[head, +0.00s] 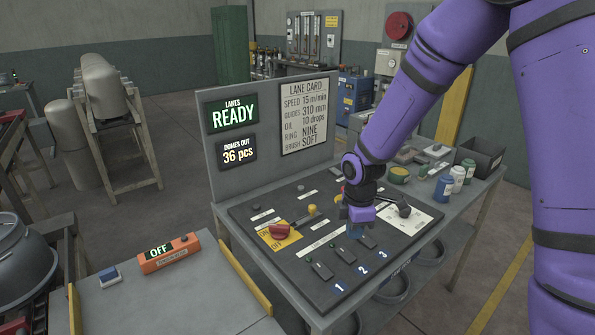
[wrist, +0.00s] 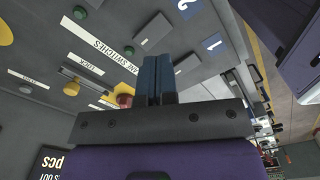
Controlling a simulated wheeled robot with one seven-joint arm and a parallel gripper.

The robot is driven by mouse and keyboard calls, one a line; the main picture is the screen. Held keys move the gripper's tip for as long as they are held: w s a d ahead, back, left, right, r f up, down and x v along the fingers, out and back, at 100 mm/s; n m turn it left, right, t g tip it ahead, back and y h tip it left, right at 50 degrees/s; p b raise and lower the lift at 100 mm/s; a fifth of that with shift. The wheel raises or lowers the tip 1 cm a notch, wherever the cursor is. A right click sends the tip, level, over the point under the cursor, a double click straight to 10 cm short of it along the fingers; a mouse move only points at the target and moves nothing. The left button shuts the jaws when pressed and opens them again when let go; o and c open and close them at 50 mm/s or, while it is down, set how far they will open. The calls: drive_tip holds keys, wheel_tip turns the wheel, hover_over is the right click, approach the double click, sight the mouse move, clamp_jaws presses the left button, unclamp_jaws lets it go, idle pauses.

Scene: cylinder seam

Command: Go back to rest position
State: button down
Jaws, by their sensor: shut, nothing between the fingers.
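My purple arm reaches down from the upper right.
A red knob (head: 279,231) sits on a yellow plate. Behind stands an upright board with a READY display (head: 232,115) and a lane card (head: 304,115). Bottles (head: 443,187) and a dark bin (head: 481,155) stand to the right. An orange box (head: 168,254) reading OFF is at left.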

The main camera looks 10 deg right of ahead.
drive_tip(key=s+d+r+m+t, duration=0.1)
drive_tip(key=s+d+r+m, duration=0.3)
drive_tip(key=r, duration=0.6)
drive_tip(key=s+d+r+m+t, duration=0.2)
drive_tip(key=s+r+m, duration=0.3)
drive_tip(key=r, duration=0.5)
drive_tip(key=s+d+r+m+t, duration=0.1)
drive_tip(key=s+r+m, duration=0.3)
drive_tip(key=s, duration=0.4)
drive_tip(key=s+d+r+m+t, duration=0.1)
drive_tip(key=s+r+m, duration=0.3)
drive_tip(key=s, duration=0.4)
drive_tip(key=shift+d+r+m, duration=0.35)
drive_tip(key=shift+d+m, duration=0.25)
drive_tip(key=shift+d, duration=0.1)
